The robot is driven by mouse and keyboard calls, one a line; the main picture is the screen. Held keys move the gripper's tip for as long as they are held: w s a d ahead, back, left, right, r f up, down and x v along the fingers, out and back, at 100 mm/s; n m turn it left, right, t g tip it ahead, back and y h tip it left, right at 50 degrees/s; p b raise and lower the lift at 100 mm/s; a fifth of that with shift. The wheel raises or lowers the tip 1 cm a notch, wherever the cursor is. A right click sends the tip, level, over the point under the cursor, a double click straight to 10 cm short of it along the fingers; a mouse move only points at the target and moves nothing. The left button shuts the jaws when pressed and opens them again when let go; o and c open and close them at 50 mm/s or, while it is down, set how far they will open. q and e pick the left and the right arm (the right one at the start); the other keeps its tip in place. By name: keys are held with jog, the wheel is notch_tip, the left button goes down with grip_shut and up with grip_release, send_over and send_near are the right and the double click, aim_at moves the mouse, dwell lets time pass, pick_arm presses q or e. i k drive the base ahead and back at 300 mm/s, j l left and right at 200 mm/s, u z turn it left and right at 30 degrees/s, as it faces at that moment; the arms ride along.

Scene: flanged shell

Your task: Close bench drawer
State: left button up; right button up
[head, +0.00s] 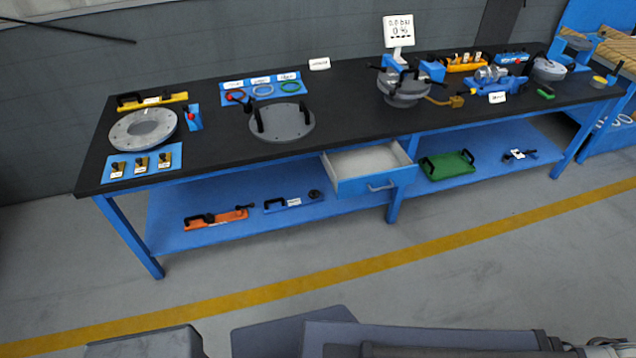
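The bench drawer (376,184) hangs under the black bench top (350,120) near the middle of the head view. It is pulled out, and its light inside shows and looks empty. Its blue front has a grey bar handle (381,187) facing me. Neither of my grippers can be made out in this view. Only dark grey parts of my own body show along the bottom edge, well apart from the drawer.
Clear grey floor (300,240) with a yellow line lies between me and the bench. A blue lower shelf (240,210) holds tools and a green tray (447,165). A grey disc with handles (285,121) sits on the top behind the drawer.

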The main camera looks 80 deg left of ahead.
aim_at(354, 172)
jog(key=u, duration=2.15)
jog(key=i+j+z, duration=0.15)
jog(key=j, duration=0.25)
jog(key=i+j+z, duration=0.15)
jog(key=j, duration=0.2)
jog(key=i, duration=0.05)
